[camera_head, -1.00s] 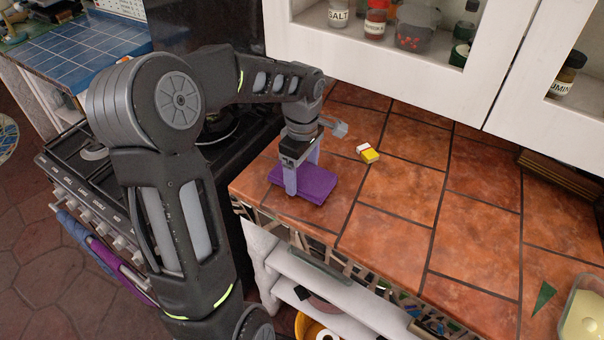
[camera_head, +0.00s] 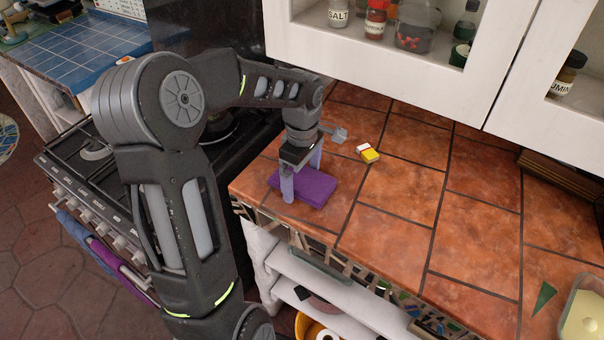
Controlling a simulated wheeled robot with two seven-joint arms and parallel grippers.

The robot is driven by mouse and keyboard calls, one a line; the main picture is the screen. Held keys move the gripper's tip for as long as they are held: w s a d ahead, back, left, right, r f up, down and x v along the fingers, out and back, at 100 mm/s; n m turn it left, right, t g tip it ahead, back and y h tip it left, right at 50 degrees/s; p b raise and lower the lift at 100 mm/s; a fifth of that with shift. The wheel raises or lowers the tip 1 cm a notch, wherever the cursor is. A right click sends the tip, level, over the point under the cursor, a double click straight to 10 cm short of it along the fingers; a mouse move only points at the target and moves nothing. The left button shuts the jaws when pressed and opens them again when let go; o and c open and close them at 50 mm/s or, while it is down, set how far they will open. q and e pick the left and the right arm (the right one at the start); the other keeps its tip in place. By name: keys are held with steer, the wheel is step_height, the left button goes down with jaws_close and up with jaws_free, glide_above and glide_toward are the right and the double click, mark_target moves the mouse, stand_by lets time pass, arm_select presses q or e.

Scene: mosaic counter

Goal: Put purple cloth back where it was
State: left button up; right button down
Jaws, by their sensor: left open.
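The purple cloth (camera_head: 314,188) lies folded flat on the tiled counter, near its left front edge. My left gripper (camera_head: 301,184) is open over the cloth, pointing down, with one finger at the cloth's near left side and the other toward its far side. Whether the fingers touch the cloth I cannot tell. Another purple cloth (camera_head: 104,257) hangs with a blue one on the oven rail at the left. My right gripper is not in view.
A small yellow and white item (camera_head: 367,153) lies on the counter beyond the cloth. The stove (camera_head: 95,160) stands left of the counter. White wall cabinets (camera_head: 400,70) hang above. A tub (camera_head: 583,310) sits at the lower right. The middle of the counter (camera_head: 400,210) is clear.

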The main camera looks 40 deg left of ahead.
mark_target(302, 178)
arm_select(q)
step_height(302, 178, up, 12)
steer(key=shift+r+b, duration=0.2)
steer(key=shift+b, duration=0.2)
steer(key=shift+s+f, duration=0.1)
stand_by(0.9)
